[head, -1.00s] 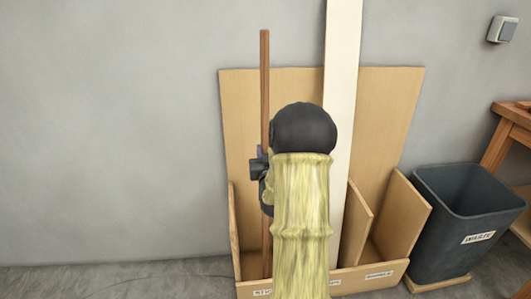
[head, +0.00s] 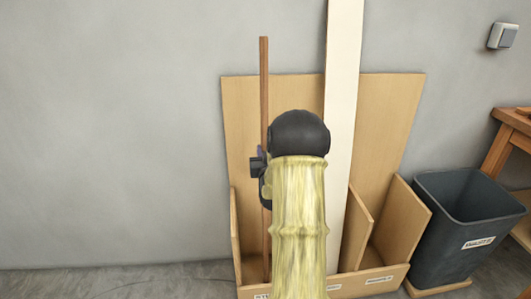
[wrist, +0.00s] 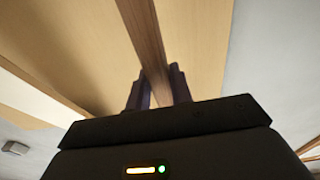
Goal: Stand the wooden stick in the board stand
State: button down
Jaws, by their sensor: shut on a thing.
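The wooden stick (head: 264,90) is long, thin and brown, and stands nearly upright in the head view. Its lower part (head: 266,245) shows inside the left compartment of the board stand (head: 403,215). I cannot see whether its foot rests on the stand's floor, as the front wall hides it. My gripper (head: 259,165) is partly hidden behind my arm and is shut on the stick at about mid-height. In the wrist view the stick (wrist: 143,35) runs between the two fingers of my gripper (wrist: 158,88).
A tall white board (head: 343,110) stands in the stand's middle compartment, right of the stick. The right compartment looks empty. A dark waste bin (head: 462,225) stands to the right, near a wooden table (head: 505,130). The wall at left is clear.

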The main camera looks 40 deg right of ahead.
jog(key=shift+w+d, duration=0.1)
jog(key=shift+w, duration=0.05)
jog(key=c, duration=1.2)
grip_release()
jog(key=shift+o, duration=0.2)
jog(key=p+v, duration=0.5)
jog(key=v, duration=1)
jog(key=shift+p, duration=0.8)
